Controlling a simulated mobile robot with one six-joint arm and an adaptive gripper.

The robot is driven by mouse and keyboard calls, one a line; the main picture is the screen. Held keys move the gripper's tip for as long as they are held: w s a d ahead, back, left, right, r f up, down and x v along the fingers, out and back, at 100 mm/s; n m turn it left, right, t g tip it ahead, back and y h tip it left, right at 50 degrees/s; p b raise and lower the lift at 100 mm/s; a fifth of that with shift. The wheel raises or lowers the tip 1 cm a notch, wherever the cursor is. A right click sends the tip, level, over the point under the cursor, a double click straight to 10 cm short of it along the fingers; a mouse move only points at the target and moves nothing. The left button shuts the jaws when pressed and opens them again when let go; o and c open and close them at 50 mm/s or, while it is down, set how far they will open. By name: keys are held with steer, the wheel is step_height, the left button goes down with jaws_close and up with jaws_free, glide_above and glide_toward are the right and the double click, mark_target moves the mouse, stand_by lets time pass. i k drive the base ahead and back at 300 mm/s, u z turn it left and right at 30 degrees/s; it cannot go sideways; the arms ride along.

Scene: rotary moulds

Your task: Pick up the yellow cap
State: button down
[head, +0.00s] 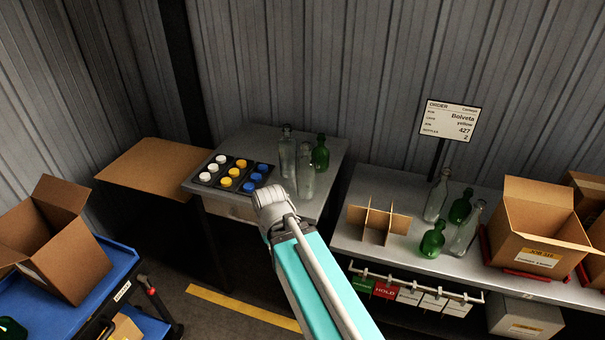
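Three yellow caps show in the head view, in the middle column of a black tray (217,187) on the grey table: a far one (241,163), a middle one (234,172) and a near one (226,182). White caps (213,168) fill the column to their left and blue caps (256,177) the column to their right. My arm reaches up from the bottom, and its grey joint is just right of the tray in the picture. My gripper itself does not show, so its state and its place relative to the caps are hidden.
Glass bottles (305,170) stand on the grey table (255,140) right of the tray. A brown board (150,168) adjoins it at left.

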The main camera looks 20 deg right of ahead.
mark_target(226, 183)
steer(key=k, duration=1.35)
steer(key=u, duration=0.55)
steer(key=i, duration=1.8)
steer(key=z, duration=0.7)
